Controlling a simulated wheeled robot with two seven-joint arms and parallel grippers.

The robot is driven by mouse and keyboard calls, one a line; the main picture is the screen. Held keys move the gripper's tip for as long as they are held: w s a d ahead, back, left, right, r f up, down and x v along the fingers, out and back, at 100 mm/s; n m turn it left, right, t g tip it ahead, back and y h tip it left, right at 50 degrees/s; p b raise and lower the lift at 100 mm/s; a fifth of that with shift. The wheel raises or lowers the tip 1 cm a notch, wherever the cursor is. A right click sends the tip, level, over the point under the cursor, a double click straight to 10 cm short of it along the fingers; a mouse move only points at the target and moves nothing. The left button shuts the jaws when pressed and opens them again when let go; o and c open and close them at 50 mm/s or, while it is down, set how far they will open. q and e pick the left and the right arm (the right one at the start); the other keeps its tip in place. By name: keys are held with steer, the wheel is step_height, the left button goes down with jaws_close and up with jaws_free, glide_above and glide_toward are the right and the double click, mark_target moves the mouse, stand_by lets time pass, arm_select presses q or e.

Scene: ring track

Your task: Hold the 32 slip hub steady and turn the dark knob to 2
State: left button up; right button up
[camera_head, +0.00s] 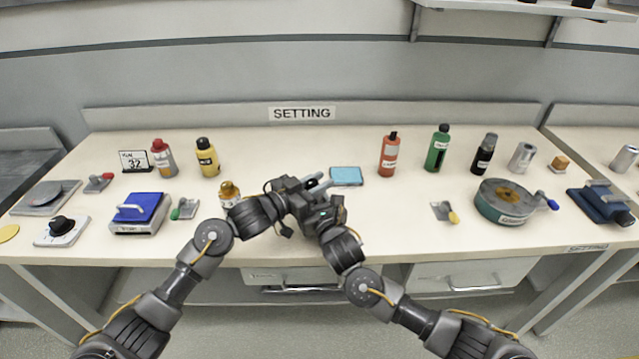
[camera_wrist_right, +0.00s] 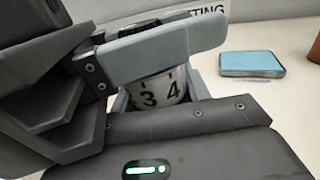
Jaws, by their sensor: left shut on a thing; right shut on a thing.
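The 32 slip hub shows in the right wrist view as a white round body (camera_wrist_right: 160,92) with the numerals 3 and 4 facing the camera. The dark knob (camera_wrist_right: 153,46) sits on top of it, mostly hidden behind a grey finger. My right gripper (camera_head: 319,187) is shut on the hub, with its fingers at either side of the white body. My left gripper (camera_head: 309,181) is shut on the dark knob from the left, above the right gripper. In the head view the grippers hide the hub and knob almost fully. The knob's pointer and the 2 cannot be seen.
A light blue pad (camera_head: 346,176) lies just right of the grippers. A small amber bottle (camera_head: 229,193) stands close to my left wrist. A card reading 32 (camera_head: 134,161) stands at the left; an orange bottle (camera_head: 389,155) and a green round device (camera_head: 503,200) are at the right.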

arm_select(q)
steer(key=shift+n+t+y, duration=0.7)
steer(key=shift+t, duration=0.2)
steer(key=shift+a, duration=0.1)
steer(key=o, duration=1)
steer(key=shift+w, duration=0.1)
steer(key=v, duration=1.2)
steer(key=shift+r, duration=0.1)
